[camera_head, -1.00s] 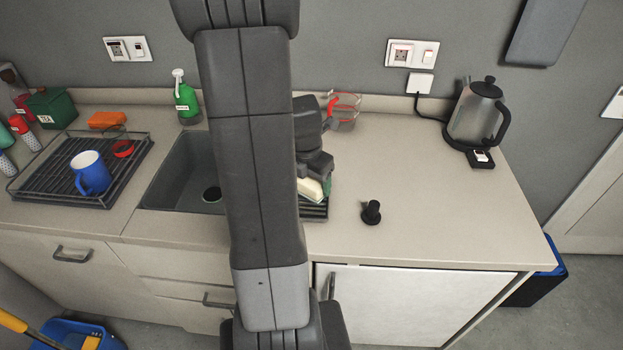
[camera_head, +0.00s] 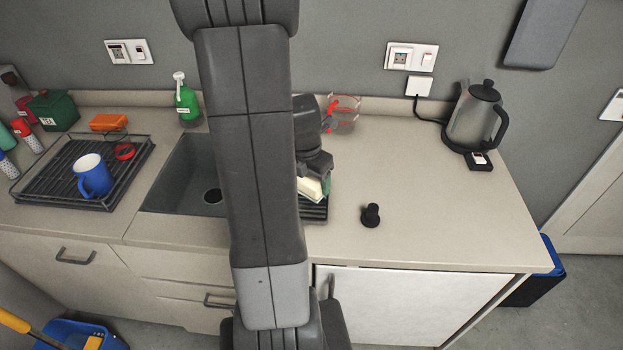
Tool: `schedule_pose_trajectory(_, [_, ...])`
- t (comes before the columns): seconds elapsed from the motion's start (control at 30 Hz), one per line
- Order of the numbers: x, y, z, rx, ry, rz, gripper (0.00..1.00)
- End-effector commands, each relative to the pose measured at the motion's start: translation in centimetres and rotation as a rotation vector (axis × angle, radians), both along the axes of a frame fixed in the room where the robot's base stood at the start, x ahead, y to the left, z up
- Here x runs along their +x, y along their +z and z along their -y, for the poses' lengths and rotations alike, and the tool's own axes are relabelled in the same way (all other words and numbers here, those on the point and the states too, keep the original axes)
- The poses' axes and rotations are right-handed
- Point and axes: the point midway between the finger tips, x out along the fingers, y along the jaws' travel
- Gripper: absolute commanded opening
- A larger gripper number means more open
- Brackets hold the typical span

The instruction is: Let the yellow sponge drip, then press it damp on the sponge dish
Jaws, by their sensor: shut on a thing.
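My gripper (camera_head: 315,177) shows just right of my large arm link, which hides part of it. It is shut on the yellow sponge (camera_head: 311,188), which looks pale yellow with a green side. The sponge is over a dark ribbed dish (camera_head: 316,212), seemingly the sponge dish, at the right side of the sink. My arm covers the left part of the dish and some of the sponge. I cannot tell whether the sponge touches the dish, and no drops can be made out.
The sink (camera_head: 180,180) lies left of my arm, with a wire rack (camera_head: 60,185) and blue mug (camera_head: 94,178) farther left. A black knob-like object (camera_head: 371,215) stands right of the dish. A clear red-marked jug (camera_head: 343,115) and kettle (camera_head: 474,118) stand behind. The right counter is mostly clear.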

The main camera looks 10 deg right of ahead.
Motion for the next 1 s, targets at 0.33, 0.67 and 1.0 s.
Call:
schedule_pose_trajectory(0.33, [0.0,3.4,0.0,0.000,0.000,0.001,0.52])
schedule_pose_trajectory(0.67, [0.1,6.0,0.0,-0.001,0.000,0.002,0.52])
schedule_pose_trajectory(1.0, [0.1,8.4,0.0,-0.001,0.001,0.005,0.52])
